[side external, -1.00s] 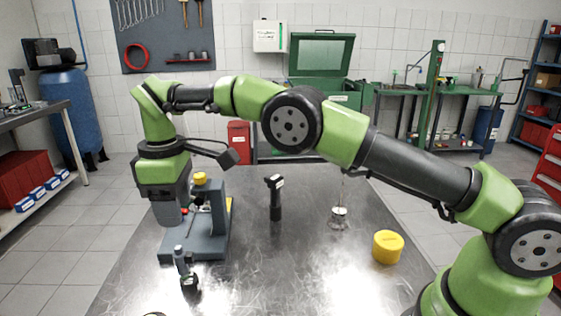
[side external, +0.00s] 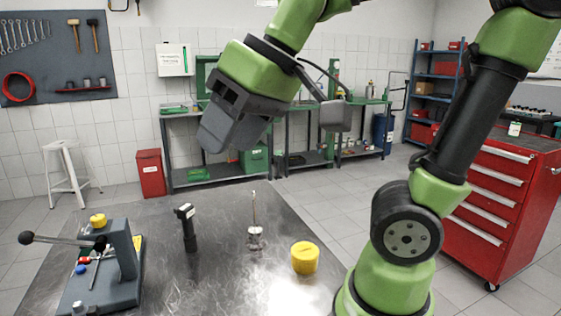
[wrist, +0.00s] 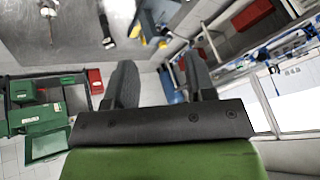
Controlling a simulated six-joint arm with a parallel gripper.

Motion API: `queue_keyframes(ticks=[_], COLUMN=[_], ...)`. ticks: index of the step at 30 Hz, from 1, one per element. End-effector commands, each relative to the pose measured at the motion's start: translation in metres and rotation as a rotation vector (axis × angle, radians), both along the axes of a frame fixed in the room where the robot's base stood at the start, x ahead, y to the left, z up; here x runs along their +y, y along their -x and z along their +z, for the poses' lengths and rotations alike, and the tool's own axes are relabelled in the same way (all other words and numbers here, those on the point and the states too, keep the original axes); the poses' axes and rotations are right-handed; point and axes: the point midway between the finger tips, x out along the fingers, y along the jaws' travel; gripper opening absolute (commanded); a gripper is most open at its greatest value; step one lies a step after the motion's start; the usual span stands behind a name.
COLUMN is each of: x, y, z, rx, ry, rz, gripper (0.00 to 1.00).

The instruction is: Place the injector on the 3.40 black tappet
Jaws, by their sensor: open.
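My gripper (side external: 212,138) is raised well above the table and tilted, pointing down and left in the side view. In the wrist view its two dark fingers (wrist: 160,80) stand apart with nothing between them. A black upright piece (side external: 188,230) with a white label on its head stands on the table; its label is too small to read, and I cannot tell whether it is the 3.40 tappet. A small silver-topped piece (side external: 80,308) is cut off by the bottom edge of the side view; it may be the injector, but I cannot tell.
A grey bench fixture (side external: 124,262) with a black-knobbed lever stands at the table's left. A silver piece with a thin rod (side external: 255,238) and a yellow cylinder (side external: 305,258) stand to the right. Bare metal table (side external: 220,275) lies between them. A red tool cabinet (side external: 495,195) stands beyond my base.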

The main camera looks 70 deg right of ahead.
Motion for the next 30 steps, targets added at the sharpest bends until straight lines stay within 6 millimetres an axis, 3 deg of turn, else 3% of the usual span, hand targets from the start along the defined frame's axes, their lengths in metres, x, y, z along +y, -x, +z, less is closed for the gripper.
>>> queue_keyframes(ticks=[3, 9, 30], x=[-0.006, -0.009, -0.009], y=[0.034, 0.056, 0.058], z=[-0.015, -0.031, -0.033], rx=[-0.049, -0.086, -0.086], ry=[-0.060, -0.112, -0.117], rz=[-0.108, -0.196, -0.203], gripper=[0.50, 0.50, 0.50])
